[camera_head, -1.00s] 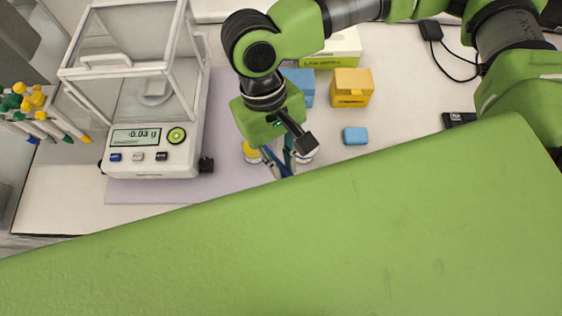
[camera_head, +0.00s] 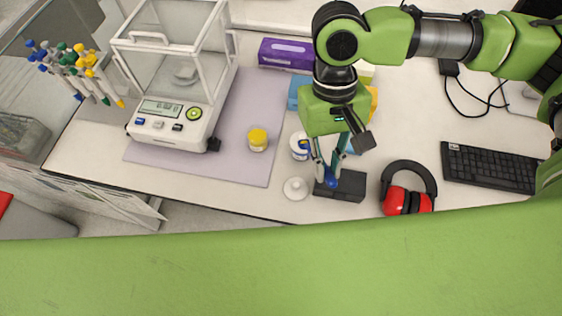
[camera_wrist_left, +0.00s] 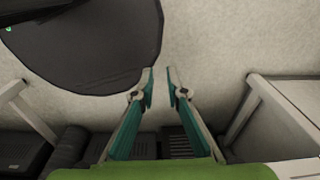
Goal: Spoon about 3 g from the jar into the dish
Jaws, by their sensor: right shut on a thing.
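The white jar (camera_head: 300,146) stands open on the bench, with a bit of blue at its side. A round white lid (camera_head: 295,188) lies in front of it. My right gripper (camera_head: 327,174) is right of the jar, above a dark block (camera_head: 349,188). It is shut on a small blue thing (camera_head: 331,182), apparently the spoon, mostly hidden by the fingers. The dish (camera_head: 186,74) appears as a pale round shape inside the glass-walled balance (camera_head: 165,130). My left gripper (camera_wrist_left: 160,76) is open and empty in the left wrist view, away from these things.
A yellow-capped jar (camera_head: 258,139) stands on the lilac mat (camera_head: 230,160), between balance and white jar. Red ear defenders (camera_head: 407,202) and a keyboard (camera_head: 490,167) lie to the right. Pipettes (camera_head: 85,72) stand at left. A purple box (camera_head: 286,54) is behind.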

